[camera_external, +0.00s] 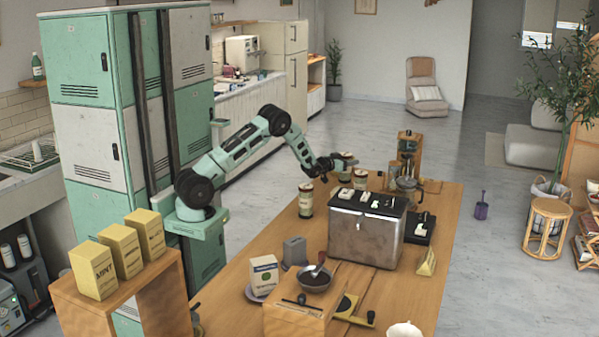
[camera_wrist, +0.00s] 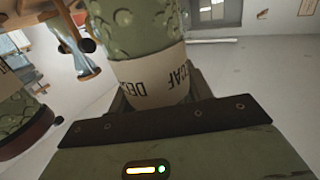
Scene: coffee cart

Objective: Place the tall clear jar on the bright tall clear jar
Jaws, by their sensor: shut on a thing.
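My gripper (camera_external: 332,163) is above the far part of the wooden table, shut on a clear greenish jar. In the wrist view the held jar (camera_wrist: 150,80) has bumpy glass and a pale label that reads like "DECAF"; its ends are cut off or hidden. In the external view this jar (camera_external: 345,170) is small and partly hidden. A jar with a pale label (camera_external: 305,200) stands upright on the table left of the metal box. Another jar (camera_external: 360,180) stands behind the box. I cannot tell which is the bright one. A labelled jar (camera_wrist: 12,100) shows at the wrist view's left.
A metal box (camera_external: 365,235) with pale items on top stands mid-table. A glass pot (camera_external: 405,188) and a wooden stand (camera_external: 408,150) are behind it. A carton (camera_external: 264,273), grey container (camera_external: 294,250) and bowl (camera_external: 315,280) are nearer. Bare wood shows along the right edge.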

